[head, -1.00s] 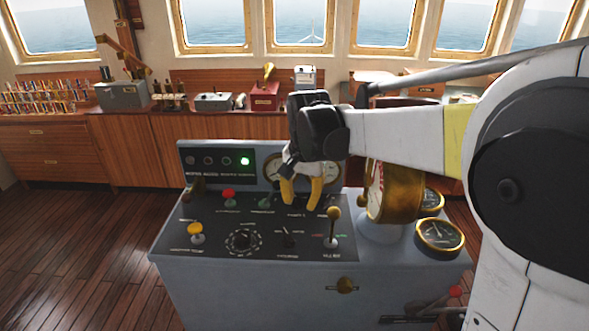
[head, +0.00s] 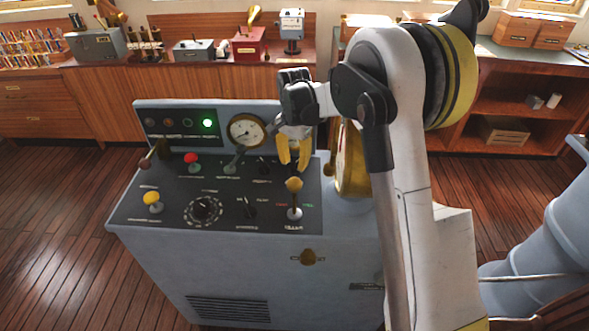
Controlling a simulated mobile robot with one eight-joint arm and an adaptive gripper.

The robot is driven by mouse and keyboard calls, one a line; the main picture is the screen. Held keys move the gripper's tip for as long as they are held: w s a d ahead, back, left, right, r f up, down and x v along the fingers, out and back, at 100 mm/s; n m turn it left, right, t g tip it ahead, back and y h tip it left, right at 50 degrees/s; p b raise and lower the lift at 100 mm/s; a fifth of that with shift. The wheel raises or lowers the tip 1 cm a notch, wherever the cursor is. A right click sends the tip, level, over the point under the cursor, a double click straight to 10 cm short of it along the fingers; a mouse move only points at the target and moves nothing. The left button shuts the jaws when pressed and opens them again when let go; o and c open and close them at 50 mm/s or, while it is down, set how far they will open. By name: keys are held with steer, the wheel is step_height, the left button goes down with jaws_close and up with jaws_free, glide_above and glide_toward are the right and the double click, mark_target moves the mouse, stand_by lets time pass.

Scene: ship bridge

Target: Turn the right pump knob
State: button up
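The grey control console (head: 230,262) stands in front of me with a sloped black panel. A small black knob (head: 264,165) sits in the panel's back row, just left of my gripper. Another black selector knob (head: 250,206) is in the front row. The labels are too small to read, so I cannot tell which is the right pump knob. My gripper (head: 293,164) points down over the panel's back right part, its yellow fingers a little apart with nothing visible between them. The fingers hide the panel behind them, and contact with any control there cannot be told.
A lever with a yellow ball (head: 294,185) stands just in front of the fingers. A brass-rimmed instrument (head: 351,165) is close on the right. A gauge (head: 247,131) and a lit green lamp (head: 208,123) are behind. Red (head: 192,158) and yellow (head: 153,198) buttons are left.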

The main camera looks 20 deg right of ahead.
steer(key=shift+f, duration=0.95)
jaws_close()
steer(key=shift+n, duration=0.4)
steer(key=n, duration=0.5)
steer(key=shift+d+n, duration=0.15)
steer(key=shift+n, duration=0.15)
steer(key=n, duration=0.5)
steer(key=shift+d+p, duration=0.15)
steer(key=shift+p, duration=0.25)
steer(key=shift+n, duration=0.4)
